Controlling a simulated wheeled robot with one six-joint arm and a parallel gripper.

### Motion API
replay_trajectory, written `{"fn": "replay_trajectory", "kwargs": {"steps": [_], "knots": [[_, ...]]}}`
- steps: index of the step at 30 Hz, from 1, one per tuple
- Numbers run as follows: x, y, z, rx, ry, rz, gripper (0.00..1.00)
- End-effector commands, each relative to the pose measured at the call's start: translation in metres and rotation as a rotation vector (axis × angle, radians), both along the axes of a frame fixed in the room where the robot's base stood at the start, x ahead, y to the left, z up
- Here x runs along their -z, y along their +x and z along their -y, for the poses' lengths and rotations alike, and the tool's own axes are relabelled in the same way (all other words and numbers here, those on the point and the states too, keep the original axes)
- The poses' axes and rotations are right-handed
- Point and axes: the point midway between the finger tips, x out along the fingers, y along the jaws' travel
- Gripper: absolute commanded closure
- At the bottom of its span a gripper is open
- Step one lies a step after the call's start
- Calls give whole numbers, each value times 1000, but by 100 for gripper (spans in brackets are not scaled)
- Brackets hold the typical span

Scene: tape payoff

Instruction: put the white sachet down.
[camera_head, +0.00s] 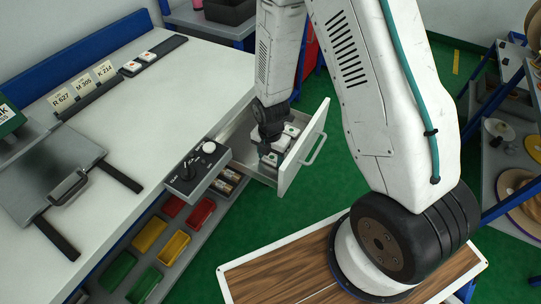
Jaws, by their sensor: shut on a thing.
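An open drawer (309,150) sticks out from the end of the white workbench. White sachets with small coloured marks lie in it, one (291,130) at the back and one (270,158) at the front, close to my fingers. My gripper (266,148) points down inside the drawer, low among the sachets. It is shut on a white sachet, but the fingers and the drawer contents overlap, so I cannot tell which sachet is held or whether it touches the drawer floor.
A grey box with a black knob panel (196,172) stands at the bench corner left of the drawer. More white sachets (148,56) lie on a dark strip by the label cards (84,85). Red, yellow and green bins (150,235) sit below. The benchtop middle is clear.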

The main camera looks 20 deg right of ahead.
Motion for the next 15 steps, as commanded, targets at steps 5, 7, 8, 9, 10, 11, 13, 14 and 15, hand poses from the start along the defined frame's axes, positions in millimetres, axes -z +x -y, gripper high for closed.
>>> {"fn": "replay_trajectory", "kwargs": {"steps": [5, 7, 8, 9, 10, 11, 13, 14, 15], "knots": [[3, 0, 0, 0, -1, -1, 30], [3, 0, 0, 0, -1, -1, 25], [3, 0, 0, 0, -1, -1, 25], [3, 0, 0, 0, -1, -1, 25], [3, 0, 0, 0, -1, -1, 25], [3, 0, 0, 0, -1, -1, 25], [3, 0, 0, 0, 0, 0, 25], [2, 0, 0, 0, 0, 0, 25], [1, 0, 0, 0, 0, 0, 25]]}}
